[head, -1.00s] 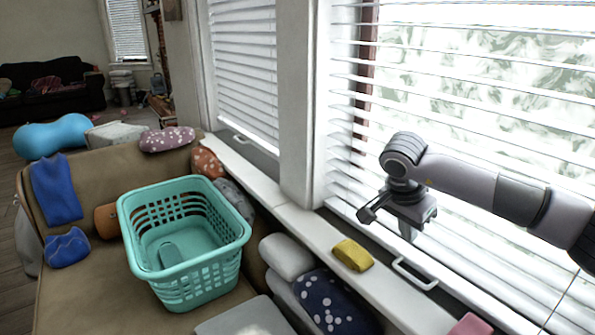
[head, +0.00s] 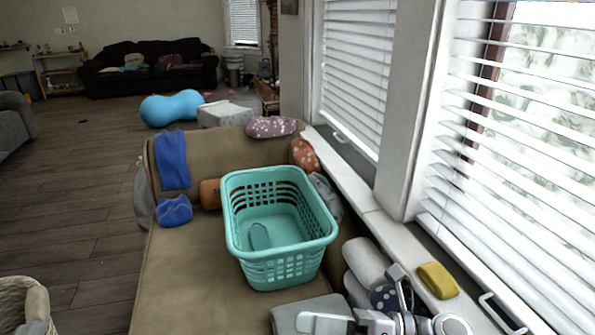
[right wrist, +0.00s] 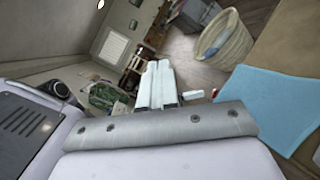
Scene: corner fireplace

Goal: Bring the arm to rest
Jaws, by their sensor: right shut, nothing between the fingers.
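My right gripper (head: 324,322) is low at the bottom edge of the head view, with parts of my right arm beside it. It is in front of the teal laundry basket and over the grey cushion (head: 290,315) on the couch. In the right wrist view its two pale fingers (right wrist: 157,84) lie together, shut, with nothing between them. The lower part of the arm is cut off by the head view's edge. My left gripper is not in view.
A teal basket (head: 285,270) stands on the brown couch (head: 180,270), holding a dark-green item. A yellow cloth (head: 437,280) lies on the windowsill (head: 385,230). A wicker basket (head: 12,300) stands at lower left, also in the wrist view (right wrist: 232,42). Open floor lies left.

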